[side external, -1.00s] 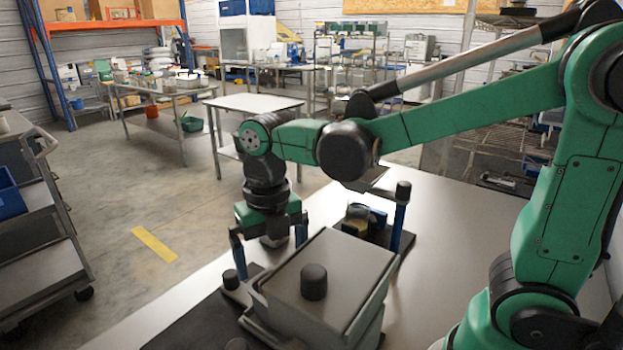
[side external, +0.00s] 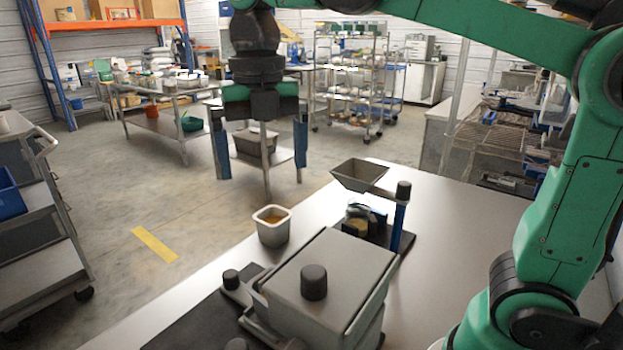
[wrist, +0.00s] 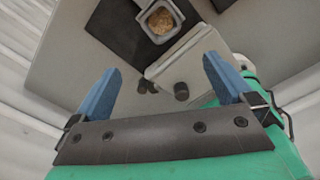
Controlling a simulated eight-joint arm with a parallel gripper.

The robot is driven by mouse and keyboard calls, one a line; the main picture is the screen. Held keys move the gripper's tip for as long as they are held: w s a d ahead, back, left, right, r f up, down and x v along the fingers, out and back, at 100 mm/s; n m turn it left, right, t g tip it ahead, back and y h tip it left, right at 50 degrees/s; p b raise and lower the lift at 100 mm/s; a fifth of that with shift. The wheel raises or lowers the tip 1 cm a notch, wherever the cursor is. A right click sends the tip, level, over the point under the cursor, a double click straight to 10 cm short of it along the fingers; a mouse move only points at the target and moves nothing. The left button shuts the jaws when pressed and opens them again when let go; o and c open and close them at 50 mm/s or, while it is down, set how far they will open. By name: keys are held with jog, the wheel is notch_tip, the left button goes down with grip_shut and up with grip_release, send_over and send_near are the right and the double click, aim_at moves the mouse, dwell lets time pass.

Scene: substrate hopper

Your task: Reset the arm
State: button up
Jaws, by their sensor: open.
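My gripper (side external: 260,176) is raised above the worktable (side external: 460,220), fingers pointing down and spread apart. Nothing is between the fingers. A small pale square cup (side external: 272,232) with yellow-brown material inside stands upright on the table below the gripper, apart from it. A grey box (side external: 325,285) with a black-knobbed lid stands in front of the cup. A grey funnel-like hopper (side external: 360,174) sits behind it, by a blue post (side external: 398,222). In the wrist view the blue fingers (wrist: 162,78) are wide apart, and a square container of brown material (wrist: 160,20) shows beyond them.
A dark mat (side external: 185,328) lies under the grey box. A grey cart (side external: 45,235) stands at the left. Workbenches and wheeled racks stand farther back. The table's right part is clear.

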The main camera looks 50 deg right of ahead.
jog(key=w+d+f+m, duration=0.2)
jog(key=f+m, duration=0.1)
jog(key=m, duration=0.9)
jog(key=w+d+f+m, duration=0.2)
jog(key=f+m, duration=0.2)
jog(key=m, duration=0.7)
jog(key=shift+m, duration=0.4)
jog(key=s+d+r+n+y, duration=0.2)
jog(key=d+r+n, duration=0.3)
jog(key=r+n, duration=0.15)
jog(key=s+d+r+n+y, duration=0.35)
jog(key=r+n, duration=0.25)
jog(key=r, duration=0.2)
jog(key=d+x, duration=0.1)
jog(key=x, duration=0.8)
jog(key=shift+w+f+h, duration=0.35)
jog(key=shift+f+h, duration=0.1)
jog(key=shift+f, duration=0.05)
